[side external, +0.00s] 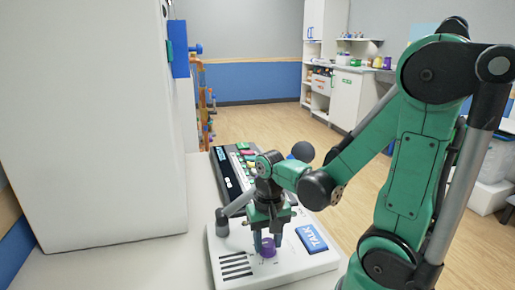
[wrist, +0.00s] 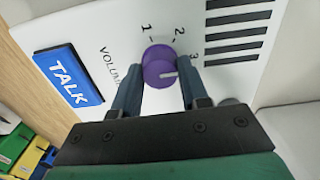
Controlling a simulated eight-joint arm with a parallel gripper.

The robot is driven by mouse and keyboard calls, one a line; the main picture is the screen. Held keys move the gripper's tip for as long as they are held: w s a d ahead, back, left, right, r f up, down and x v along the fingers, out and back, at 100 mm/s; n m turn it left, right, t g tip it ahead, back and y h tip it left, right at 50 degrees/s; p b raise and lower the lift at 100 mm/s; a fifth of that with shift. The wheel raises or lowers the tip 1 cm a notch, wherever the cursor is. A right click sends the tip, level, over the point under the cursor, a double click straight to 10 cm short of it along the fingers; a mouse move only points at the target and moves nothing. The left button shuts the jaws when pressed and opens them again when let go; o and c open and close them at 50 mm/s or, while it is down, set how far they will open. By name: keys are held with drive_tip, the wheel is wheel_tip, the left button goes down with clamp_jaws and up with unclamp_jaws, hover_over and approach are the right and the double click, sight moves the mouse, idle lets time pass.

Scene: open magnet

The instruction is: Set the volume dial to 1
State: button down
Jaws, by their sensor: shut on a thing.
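The purple volume dial (wrist: 158,60) sits on a white panel marked with 1, 2 and 3 in the wrist view. Its white pointer mark faces right, on the side of the 3 and away from the 1. In the side external view the dial (side external: 268,248) shows low between the finger ends. My gripper (side external: 267,245) points down over the white intercom box (side external: 295,262) and is shut on the dial. In the wrist view the fingers of my gripper (wrist: 160,72) flank the dial on its left and right.
A blue TALK button (wrist: 68,73) lies left of the dial in the wrist view. Dark speaker slots (side external: 237,266) are on the box's left side. A dark control panel (side external: 232,170) with coloured buttons stands behind. A large white housing (side external: 90,120) rises at the left.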

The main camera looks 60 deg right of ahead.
drive_tip(key=shift+n, duration=0.3)
drive_tip(key=n, duration=0.4)
drive_tip(key=shift+n, duration=0.4)
drive_tip(key=n, duration=0.4)
drive_tip(key=shift+n, duration=0.3)
drive_tip(key=n, duration=0.9)
drive_tip(key=shift+n, duration=0.3)
drive_tip(key=shift+c, duration=2.2)
unclamp_jaws()
